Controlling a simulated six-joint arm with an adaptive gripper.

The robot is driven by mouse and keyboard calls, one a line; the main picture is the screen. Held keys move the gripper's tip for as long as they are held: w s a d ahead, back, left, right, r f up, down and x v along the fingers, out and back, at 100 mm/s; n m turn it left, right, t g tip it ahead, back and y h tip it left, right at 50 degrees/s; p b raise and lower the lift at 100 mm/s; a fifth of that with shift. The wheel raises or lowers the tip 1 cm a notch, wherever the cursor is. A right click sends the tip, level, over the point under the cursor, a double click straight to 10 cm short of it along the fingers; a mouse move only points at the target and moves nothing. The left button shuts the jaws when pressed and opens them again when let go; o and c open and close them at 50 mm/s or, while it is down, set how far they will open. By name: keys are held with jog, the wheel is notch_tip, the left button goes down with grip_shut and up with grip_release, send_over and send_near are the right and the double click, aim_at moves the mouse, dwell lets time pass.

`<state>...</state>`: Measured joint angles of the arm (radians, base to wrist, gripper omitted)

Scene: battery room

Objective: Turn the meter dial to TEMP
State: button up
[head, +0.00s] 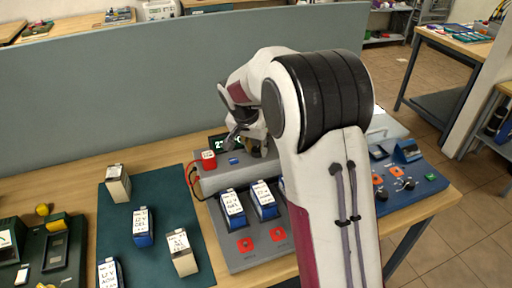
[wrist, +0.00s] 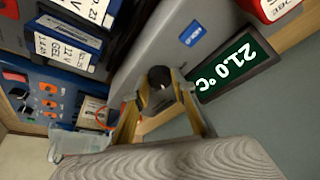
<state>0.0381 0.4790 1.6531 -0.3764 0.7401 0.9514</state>
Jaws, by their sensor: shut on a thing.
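The grey meter (head: 222,178) stands near the divider, behind the battery bays. Its green display (wrist: 226,68) reads 21.0 °C, upside down in the wrist view; in the head view my arm covers part of it. The dark round meter dial (wrist: 160,77) is on the grey meter face, beside the display. My gripper (wrist: 162,100) is at the dial, shut on it. In the head view my gripper (head: 246,146) is low over the meter and my arm hides the dial. The dial's pointer and markings cannot be made out.
A red block (head: 209,159) with cables sits at the meter's left end. Blue batteries (head: 264,199) stand in bays in front. More batteries stand on a green mat (head: 195,227) at left. A blue control panel (head: 423,181) is at right. The grey divider (head: 110,95) stands behind.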

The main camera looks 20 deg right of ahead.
jog(key=shift+m, duration=0.3)
jog(key=shift+w+a+m+g+h, duration=0.1)
jog(key=shift+m+g+h, duration=0.35)
jog(key=shift+m, duration=0.65)
jog(key=o, duration=1.1)
jog(key=shift+r, duration=0.1)
